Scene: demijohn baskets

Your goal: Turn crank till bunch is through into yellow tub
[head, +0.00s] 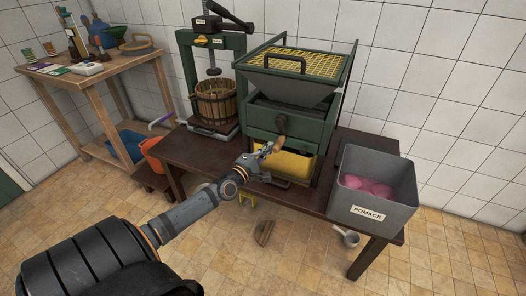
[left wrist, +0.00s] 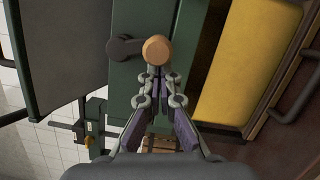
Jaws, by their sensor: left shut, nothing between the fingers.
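The green crusher (head: 267,122) stands on the dark table, with a grey hopper under a yellow grid (head: 300,63). Its crank has a dark hub (head: 281,121) and a wooden knob (head: 280,144); in the left wrist view the knob (left wrist: 157,49) faces me, right of the hub (left wrist: 118,47). My left gripper (head: 268,150) is shut and empty, its fingertips (left wrist: 157,80) close to the knob; I cannot tell whether they touch it. The yellow tub (head: 296,166) sits under the crusher, partly behind my gripper. I see no bunch. My right gripper is out of view.
A grey pomace bin (head: 381,197) with pink contents stands at the table's right end. A press with a slatted basket (head: 215,103) stands left of the crusher. A wooden bench (head: 95,72) is at the far left. An orange bucket (head: 152,152) sits lower left.

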